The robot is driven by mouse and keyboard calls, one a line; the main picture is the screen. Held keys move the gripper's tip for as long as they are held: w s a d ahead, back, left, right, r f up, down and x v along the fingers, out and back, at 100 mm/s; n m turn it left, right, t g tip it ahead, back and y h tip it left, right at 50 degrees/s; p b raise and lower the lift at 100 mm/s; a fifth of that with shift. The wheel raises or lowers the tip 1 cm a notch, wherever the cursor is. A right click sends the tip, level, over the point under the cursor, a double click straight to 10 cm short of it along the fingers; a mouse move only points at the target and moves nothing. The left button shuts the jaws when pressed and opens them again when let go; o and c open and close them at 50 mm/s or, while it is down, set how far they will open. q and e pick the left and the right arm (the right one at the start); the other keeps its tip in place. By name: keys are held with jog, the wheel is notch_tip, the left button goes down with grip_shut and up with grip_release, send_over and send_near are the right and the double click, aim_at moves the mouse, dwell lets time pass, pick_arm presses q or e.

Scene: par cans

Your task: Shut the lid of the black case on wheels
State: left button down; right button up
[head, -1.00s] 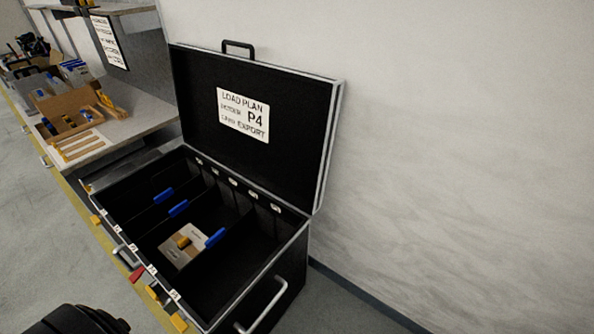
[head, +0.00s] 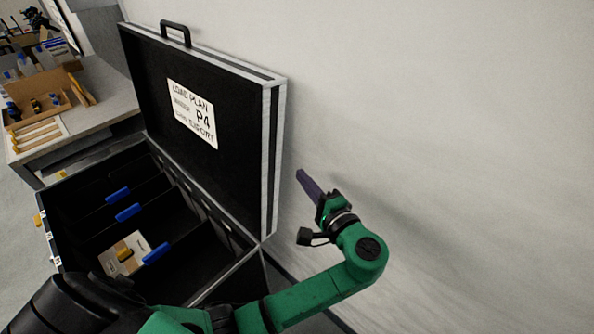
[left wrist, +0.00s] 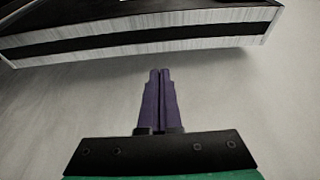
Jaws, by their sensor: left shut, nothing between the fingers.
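The black case (head: 190,292) stands open against the wall in the head view. Its lid (head: 235,150) is raised, tilted back a little, with a handle on its top edge and a white load plan label (head: 192,113) inside. My left gripper (head: 303,177) is shut and empty, just right of the lid's side edge and near the wall. In the left wrist view its purple fingers (left wrist: 158,75) are together, and the lid's silver-trimmed edge (left wrist: 140,35) lies ahead of them, apart. My right gripper is out of view.
The case holds dividers with blue tabs (head: 127,212) and a light box (head: 125,254) with a yellow part. A bench (head: 100,95) with a cardboard box (head: 38,95) stands at the left. The wall (head: 450,120) runs behind the case and along the right.

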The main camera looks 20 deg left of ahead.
pick_arm(q)
jog(key=p+x, duration=0.2)
jog(key=x, duration=0.7)
jog(key=shift+w+f+p, duration=0.25)
jog(key=shift+w+p, duration=0.1)
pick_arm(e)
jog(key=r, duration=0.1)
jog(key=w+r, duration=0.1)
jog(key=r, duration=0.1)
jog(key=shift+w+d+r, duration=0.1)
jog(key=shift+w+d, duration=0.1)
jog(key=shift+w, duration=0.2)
pick_arm(q)
jog(key=shift+d, duration=0.1)
